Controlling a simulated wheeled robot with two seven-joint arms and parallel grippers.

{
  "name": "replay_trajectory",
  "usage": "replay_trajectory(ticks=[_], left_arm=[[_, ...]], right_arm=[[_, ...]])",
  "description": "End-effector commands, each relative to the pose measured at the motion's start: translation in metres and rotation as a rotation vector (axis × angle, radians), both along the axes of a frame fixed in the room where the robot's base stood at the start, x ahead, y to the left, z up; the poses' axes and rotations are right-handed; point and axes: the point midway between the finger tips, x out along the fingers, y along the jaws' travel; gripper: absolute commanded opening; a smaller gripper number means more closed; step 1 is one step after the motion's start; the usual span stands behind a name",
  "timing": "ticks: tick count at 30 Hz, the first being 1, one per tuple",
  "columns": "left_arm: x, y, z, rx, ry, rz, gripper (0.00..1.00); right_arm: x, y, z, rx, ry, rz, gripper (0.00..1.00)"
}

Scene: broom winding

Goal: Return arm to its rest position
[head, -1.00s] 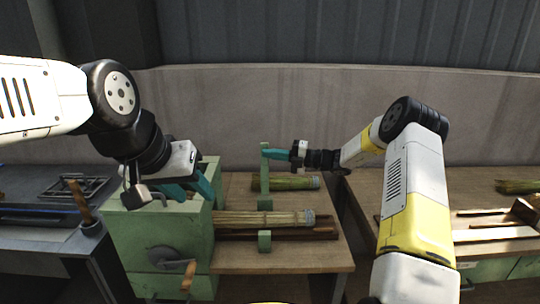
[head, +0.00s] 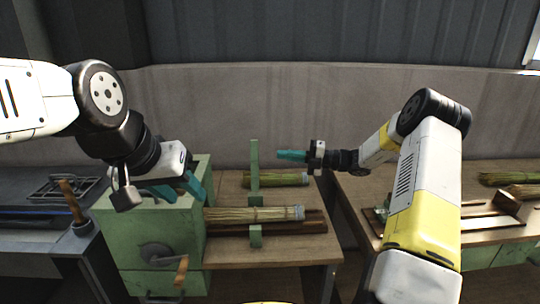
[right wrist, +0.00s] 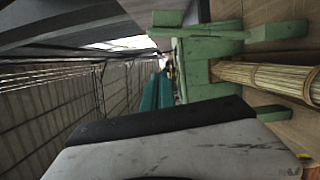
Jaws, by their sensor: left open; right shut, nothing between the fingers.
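My right gripper (head: 281,155) has teal fingers and is shut and empty. It is in the air above the wooden table, just right of the top of the green upright post (head: 254,165). The right wrist view shows its teal fingers (right wrist: 157,92) together with nothing between them. My right arm comes in from the right of the head view. My left gripper (head: 180,190) is open, in front of the green machine box (head: 135,225) at the left; nothing shows between its fingers.
A straw bundle (head: 250,214) lies on the wooden table (head: 275,250), and a greener bundle (head: 285,179) lies behind it. A crank with a wooden handle (head: 181,268) is on the box front. A bench (head: 350,200) with wooden pieces stands at the right. A grey wall is behind.

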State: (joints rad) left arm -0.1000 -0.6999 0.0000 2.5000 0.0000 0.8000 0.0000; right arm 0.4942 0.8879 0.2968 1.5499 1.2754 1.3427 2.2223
Motion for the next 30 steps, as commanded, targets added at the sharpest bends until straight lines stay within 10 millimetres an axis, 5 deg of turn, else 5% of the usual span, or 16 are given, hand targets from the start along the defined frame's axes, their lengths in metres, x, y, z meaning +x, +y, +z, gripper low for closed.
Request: replay_trajectory(ticks=[4, 8, 17, 30], left_arm=[[0.0, 0.0, 0.0, 0.0, 0.0, 0.0, 0.43], [0.0, 0.0, 0.0, 0.0, 0.0, 0.0, 0.43], [0.0, 0.0, 0.0, 0.0, 0.0, 0.0, 0.43], [0.0, 0.0, 0.0, 0.0, 0.0, 0.0, 0.43]], right_arm=[[-0.005, -0.008, 0.003, -0.013, -0.014, 0.007, 0.0], [-0.023, 0.005, 0.017, -0.123, -0.138, 0.061, 0.0], [-0.13, 0.04, 0.063, -0.637, -0.86, 0.424, 0.0], [-0.284, 0.0, 0.103, -1.092, -2.021, 1.246, 0.0]])
